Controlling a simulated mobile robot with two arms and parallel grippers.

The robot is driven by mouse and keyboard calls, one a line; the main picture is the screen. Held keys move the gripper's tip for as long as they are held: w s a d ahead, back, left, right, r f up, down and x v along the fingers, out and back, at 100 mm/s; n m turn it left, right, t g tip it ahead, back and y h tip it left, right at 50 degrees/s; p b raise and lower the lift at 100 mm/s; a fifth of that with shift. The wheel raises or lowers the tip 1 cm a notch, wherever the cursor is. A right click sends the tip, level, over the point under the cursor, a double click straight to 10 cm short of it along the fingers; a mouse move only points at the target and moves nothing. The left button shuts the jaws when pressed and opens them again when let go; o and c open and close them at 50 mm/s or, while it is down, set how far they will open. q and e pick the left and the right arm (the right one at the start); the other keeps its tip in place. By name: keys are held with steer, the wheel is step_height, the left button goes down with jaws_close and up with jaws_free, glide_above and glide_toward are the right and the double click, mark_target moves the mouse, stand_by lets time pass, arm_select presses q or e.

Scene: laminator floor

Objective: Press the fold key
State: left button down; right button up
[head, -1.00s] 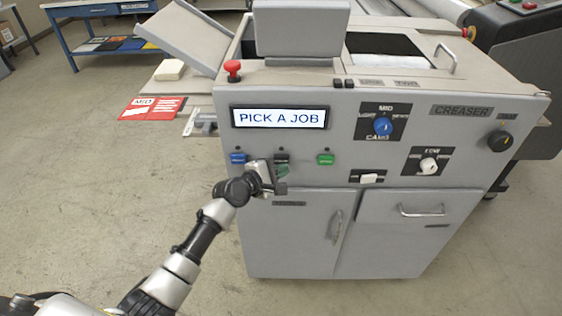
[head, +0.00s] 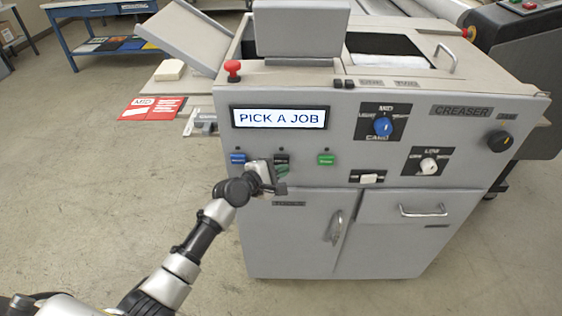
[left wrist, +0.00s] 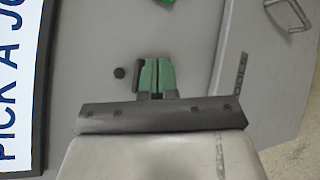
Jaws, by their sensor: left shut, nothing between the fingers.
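The creaser's front panel has a row of small keys under its screen (head: 279,117), which reads "PICK A JOB". They are a blue key (head: 237,157), a dark key (head: 281,158) and a green key (head: 326,159). Their labels are too small to read, so I cannot tell which is the fold key. My left gripper (head: 281,173) is shut and empty, just below the dark key. In the left wrist view its green fingertips (left wrist: 157,75) are together beside the dark key (left wrist: 138,76); I cannot tell whether they touch it. My right gripper is not in view.
A red mushroom button (head: 233,70) stands on the machine's top left. A blue knob (head: 383,126), a white knob (head: 428,165), a black knob (head: 499,141) and a white switch (head: 369,179) are further right. Door handles (head: 336,226) stick out below.

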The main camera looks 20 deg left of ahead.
arm_select(q)
steer(key=shift+w, duration=0.1)
stand_by(0.5)
steer(key=shift+w+a, duration=0.1)
steer(key=shift+w, duration=0.25)
steer(key=shift+w+a+b, duration=0.1)
steer(key=shift+w+b, duration=0.15)
steer(key=shift+b, duration=0.05)
stand_by(0.4)
steer(key=shift+s, duration=0.1)
steer(key=shift+s+d+p, duration=0.2)
steer(key=shift+s+p, duration=0.4)
steer(key=shift+s, duration=0.05)
steer(key=s+p, duration=0.1)
steer(key=s, duration=0.1)
steer(key=s+d+p, duration=0.1)
steer(key=s+p, duration=0.1)
steer(key=s, duration=0.1)
steer(key=shift+s+d+p, duration=0.35)
